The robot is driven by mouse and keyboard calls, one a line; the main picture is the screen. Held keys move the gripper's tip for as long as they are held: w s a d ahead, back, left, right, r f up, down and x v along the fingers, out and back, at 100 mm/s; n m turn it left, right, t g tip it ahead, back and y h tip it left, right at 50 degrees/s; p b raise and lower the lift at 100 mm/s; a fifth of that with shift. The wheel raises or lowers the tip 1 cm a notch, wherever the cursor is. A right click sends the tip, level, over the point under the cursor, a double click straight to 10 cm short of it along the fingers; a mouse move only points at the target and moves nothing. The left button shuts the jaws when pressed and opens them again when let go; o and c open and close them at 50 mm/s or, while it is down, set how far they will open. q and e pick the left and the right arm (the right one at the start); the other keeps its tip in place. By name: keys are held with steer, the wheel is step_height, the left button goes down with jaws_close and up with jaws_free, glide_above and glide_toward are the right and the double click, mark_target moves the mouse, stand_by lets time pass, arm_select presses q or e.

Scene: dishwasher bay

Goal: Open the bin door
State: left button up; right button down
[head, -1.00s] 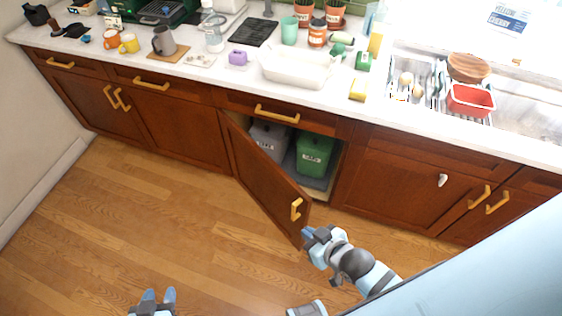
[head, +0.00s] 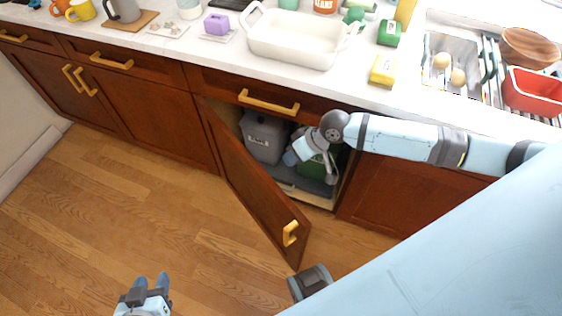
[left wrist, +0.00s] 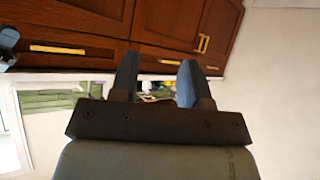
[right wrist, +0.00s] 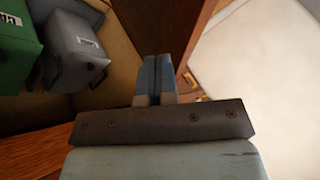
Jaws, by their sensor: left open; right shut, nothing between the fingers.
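The brown bin door (head: 250,185) stands partly open, hinged on its left, with a yellow handle (head: 290,233) near its free end. Behind it are a grey bin (head: 264,138) and a green bin (head: 313,167), partly hidden by my arm. My right gripper (head: 291,157) is shut and empty in the cabinet opening, on the door's inner side. In the right wrist view its fingers (right wrist: 155,80) point toward the door (right wrist: 190,28), with the grey bin (right wrist: 75,48) to the left; contact cannot be told. My left gripper (head: 150,283) is open and empty above the floor.
The white counter (head: 225,65) above holds a white basin (head: 292,45), a yellow sponge box (head: 383,71) and dishes by the sink. A drawer with a yellow handle (head: 268,102) lies above the opening. Wooden floor (head: 130,210) is clear before the cabinets.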

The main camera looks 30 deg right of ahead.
arm_select(q)
steer(key=d+f+t+b, duration=0.1)
steer(key=b, duration=0.7)
steer(key=shift+w+d+f+h+b, duration=0.1)
steer(key=shift+w+f+h+b, duration=0.1)
steer(key=shift+w+h+b, duration=0.15)
arm_select(e)
steer(key=x, duration=0.9)
steer(key=shift+a, duration=0.15)
